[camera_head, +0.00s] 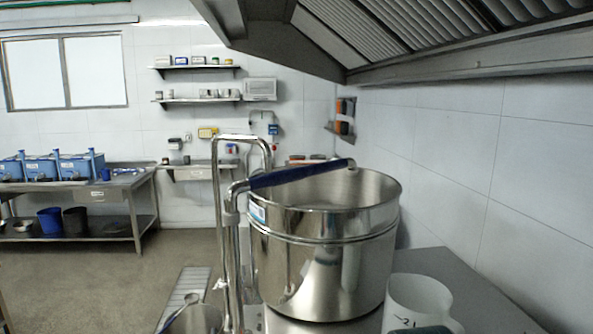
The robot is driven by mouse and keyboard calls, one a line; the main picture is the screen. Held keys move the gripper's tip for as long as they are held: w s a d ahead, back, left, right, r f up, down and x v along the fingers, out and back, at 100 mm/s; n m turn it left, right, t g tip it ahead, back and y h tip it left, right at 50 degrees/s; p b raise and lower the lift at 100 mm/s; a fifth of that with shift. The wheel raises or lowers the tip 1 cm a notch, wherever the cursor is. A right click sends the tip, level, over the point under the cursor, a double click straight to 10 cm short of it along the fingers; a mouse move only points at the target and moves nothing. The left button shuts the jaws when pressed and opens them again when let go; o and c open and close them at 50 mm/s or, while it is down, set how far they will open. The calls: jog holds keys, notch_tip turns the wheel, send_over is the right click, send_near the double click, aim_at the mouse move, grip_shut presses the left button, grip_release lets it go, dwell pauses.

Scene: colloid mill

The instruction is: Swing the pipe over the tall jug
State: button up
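The swing pipe (300,174) has a dark blue sleeve and a bare metal bend at its left end. It lies across the top of a large steel pot (325,265), with its free tip near the pot's far rim. A white jug (416,297) with dark markings stands to the right of the pot, close to me and partly cut off by the bottom edge. The pipe does not point over this jug. My gripper is not seen in this view.
A tall bent steel tube (219,215) rises left of the pot. A steel vessel (192,320) sits at the bottom left. Steel counter (490,308) lies right of the jug, against the tiled wall. A range hood (450,65) hangs above. Floor at left is open.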

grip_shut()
